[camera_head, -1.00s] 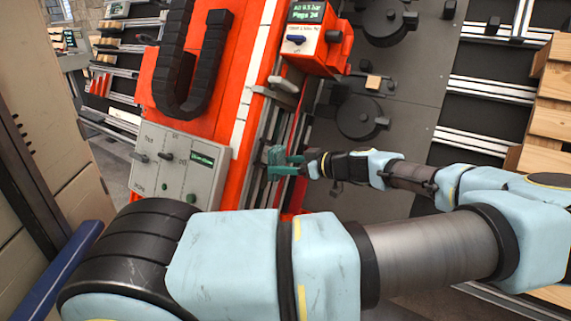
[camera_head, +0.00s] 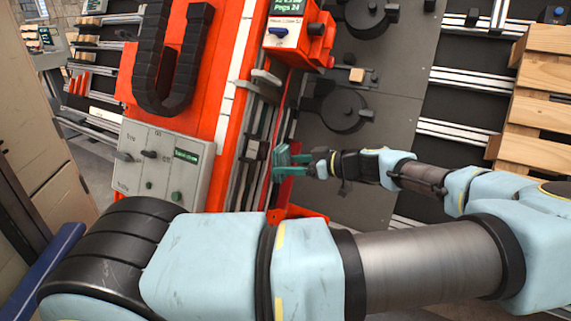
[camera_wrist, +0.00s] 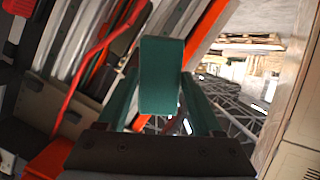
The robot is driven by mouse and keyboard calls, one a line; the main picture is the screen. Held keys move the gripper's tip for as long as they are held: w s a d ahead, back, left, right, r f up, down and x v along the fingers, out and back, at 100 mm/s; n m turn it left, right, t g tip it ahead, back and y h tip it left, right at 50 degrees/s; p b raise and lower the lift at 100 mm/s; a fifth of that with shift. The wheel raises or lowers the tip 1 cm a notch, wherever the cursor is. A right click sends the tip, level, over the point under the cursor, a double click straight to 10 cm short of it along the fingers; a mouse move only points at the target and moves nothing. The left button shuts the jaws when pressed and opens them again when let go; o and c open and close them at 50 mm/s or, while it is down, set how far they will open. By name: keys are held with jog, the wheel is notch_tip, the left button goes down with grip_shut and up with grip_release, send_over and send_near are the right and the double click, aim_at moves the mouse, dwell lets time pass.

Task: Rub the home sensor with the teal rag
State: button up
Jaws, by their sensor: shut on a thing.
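My gripper (camera_head: 289,160) is shut on the teal rag (camera_wrist: 160,75), which shows as a flat teal pad between the two dark teal fingers in the wrist view. In the head view the rag (camera_head: 279,163) is at the gripper's left end, over the right edge of the orange machine's rails. A small grey block (camera_head: 252,150) sits on the rails just left of the rag, with a gap in the picture. It may be the home sensor, but I cannot tell for sure. I cannot see the rag touching anything.
A grey control box (camera_head: 160,165) with knobs stands at left. An orange unit with a display (camera_head: 297,35) is above the gripper. A black cable chain (camera_head: 170,75) lies on the orange machine. A red cable (camera_wrist: 75,85) runs near the fingers. Wooden pallets (camera_head: 530,95) are at right.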

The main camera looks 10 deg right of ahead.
aim_at(276, 160)
jog(key=shift+s+d, duration=0.9)
jog(key=shift+d, duration=0.3)
jog(key=shift+w+a+b, duration=0.15)
jog(key=shift+w+a, duration=0.55)
jog(key=shift+a, duration=0.25)
jog(key=shift+w+a+b, duration=0.1)
jog(key=shift+w+a, duration=0.65)
jog(key=shift+a, duration=0.2)
jog(key=shift+w+a+b, duration=0.15)
jog(key=shift+w+a, duration=0.55)
jog(key=shift+a, duration=0.25)
jog(key=shift+w+a, duration=0.6)
jog(key=shift+a, duration=0.25)
jog(key=shift+w+d+b, duration=0.7)
jog(key=shift+w+d, duration=0.6)
jog(key=shift+w, duration=0.25)
jog(key=shift+a, duration=0.1)
